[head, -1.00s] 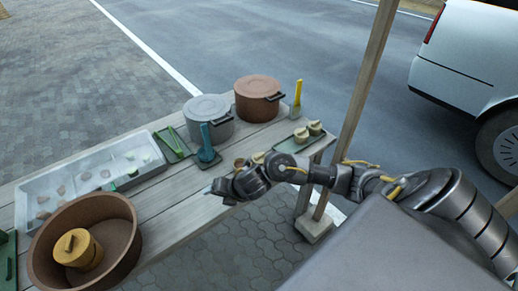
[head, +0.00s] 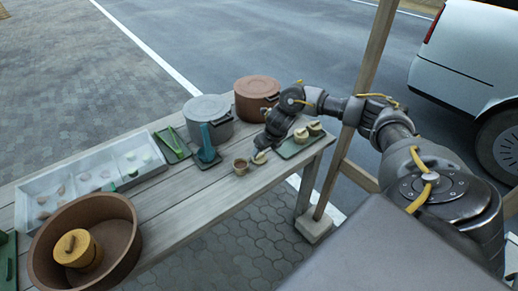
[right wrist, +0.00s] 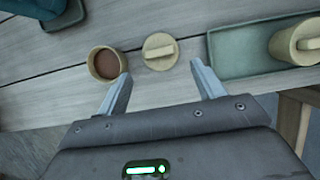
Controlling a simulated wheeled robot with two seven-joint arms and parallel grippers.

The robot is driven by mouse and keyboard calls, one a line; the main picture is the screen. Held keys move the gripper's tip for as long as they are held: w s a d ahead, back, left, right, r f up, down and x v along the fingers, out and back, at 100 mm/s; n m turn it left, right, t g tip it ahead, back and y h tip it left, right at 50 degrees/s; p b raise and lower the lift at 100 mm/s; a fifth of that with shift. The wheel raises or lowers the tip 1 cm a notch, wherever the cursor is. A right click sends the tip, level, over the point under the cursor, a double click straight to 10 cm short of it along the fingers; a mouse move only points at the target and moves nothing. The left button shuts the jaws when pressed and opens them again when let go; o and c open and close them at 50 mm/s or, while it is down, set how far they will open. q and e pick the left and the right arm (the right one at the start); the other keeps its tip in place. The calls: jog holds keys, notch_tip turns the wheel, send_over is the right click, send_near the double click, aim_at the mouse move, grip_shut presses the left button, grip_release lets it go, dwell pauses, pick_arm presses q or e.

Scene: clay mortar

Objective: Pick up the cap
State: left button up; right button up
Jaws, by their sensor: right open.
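A small round tan cap (head: 260,157) with a bar-shaped grip on top lies on the wooden table. It also shows in the right wrist view (right wrist: 160,50), flat, just beyond my fingertips. A small tan cup (head: 241,167) with brown contents stands open to its left, also in the right wrist view (right wrist: 105,64). My right gripper (right wrist: 160,74) is open and empty, its two fingers spread with the cap ahead of the gap between them. In the head view my right arm comes in from the right, its wrist above the cap. My left gripper is not in view.
A green tray (right wrist: 230,56) with lidded tan cups (head: 301,135) lies right of the cap. Behind are a grey pot (head: 207,118) and a brown pot (head: 257,97). A large brown basin (head: 122,225) stands at left. A wooden post (head: 368,70) rises at right.

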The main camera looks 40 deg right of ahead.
aim_at(260, 155)
jog(key=shift+p+x, duration=0.6)
jog(key=shift+x, duration=2.75)
jog(key=shift+w+r, duration=0.1)
jog(key=shift+w, duration=0.1)
jog(key=shift+c, duration=0.5)
jog(key=c, duration=0.6)
